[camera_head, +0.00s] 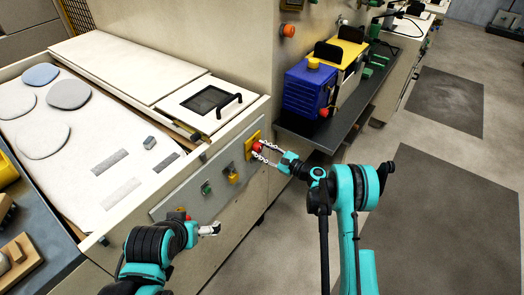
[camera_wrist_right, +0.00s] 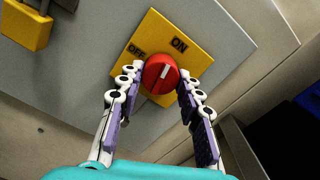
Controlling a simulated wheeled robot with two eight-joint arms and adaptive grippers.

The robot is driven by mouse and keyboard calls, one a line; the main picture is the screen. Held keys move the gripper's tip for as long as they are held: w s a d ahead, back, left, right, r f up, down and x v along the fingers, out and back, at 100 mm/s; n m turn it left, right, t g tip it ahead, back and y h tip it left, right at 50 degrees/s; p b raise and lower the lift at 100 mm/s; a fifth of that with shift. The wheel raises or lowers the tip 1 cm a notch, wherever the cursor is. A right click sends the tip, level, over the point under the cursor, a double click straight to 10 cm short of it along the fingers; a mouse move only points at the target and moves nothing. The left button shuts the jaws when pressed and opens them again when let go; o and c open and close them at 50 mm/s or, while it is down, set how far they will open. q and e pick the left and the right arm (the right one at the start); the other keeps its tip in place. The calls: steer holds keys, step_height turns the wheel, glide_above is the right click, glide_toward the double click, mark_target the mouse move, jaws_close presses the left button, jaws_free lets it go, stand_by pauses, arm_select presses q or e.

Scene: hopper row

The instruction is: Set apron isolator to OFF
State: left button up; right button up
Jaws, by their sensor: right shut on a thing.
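The isolator is a red rotary knob (camera_wrist_right: 157,74) on a yellow plate (camera_wrist_right: 151,30) marked OFF at upper left and ON at upper right. The white mark on the knob points up and slightly right, toward ON. In the head view the yellow plate (camera_head: 252,144) sits at the right end of a grey panel. My right gripper (camera_wrist_right: 158,80) is shut on the knob, with one finger on each side; it also shows in the head view (camera_head: 261,150). My left gripper (camera_head: 212,229) is low in front of the panel, away from the knob; its finger opening is unclear.
The grey panel (camera_head: 220,165) also carries a green part (camera_head: 206,188) and a yellow padlock-like part (camera_head: 232,174). A hopper tray with flat discs (camera_head: 69,93) lies behind. A dark shelf (camera_head: 300,127) with a blue box (camera_head: 307,88) stands right. Floor at right is clear.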

steer(key=n, duration=0.4)
steer(key=shift+n, duration=0.3)
steer(key=n, duration=0.3)
steer(key=shift+n, duration=0.4)
steer(key=n, duration=0.3)
steer(key=shift+r+n, duration=0.1)
steer(key=shift+n, duration=1.9)
steer(key=o, duration=1.2)
steer(key=shift+c, duration=0.2)
steer(key=v, duration=1.2)
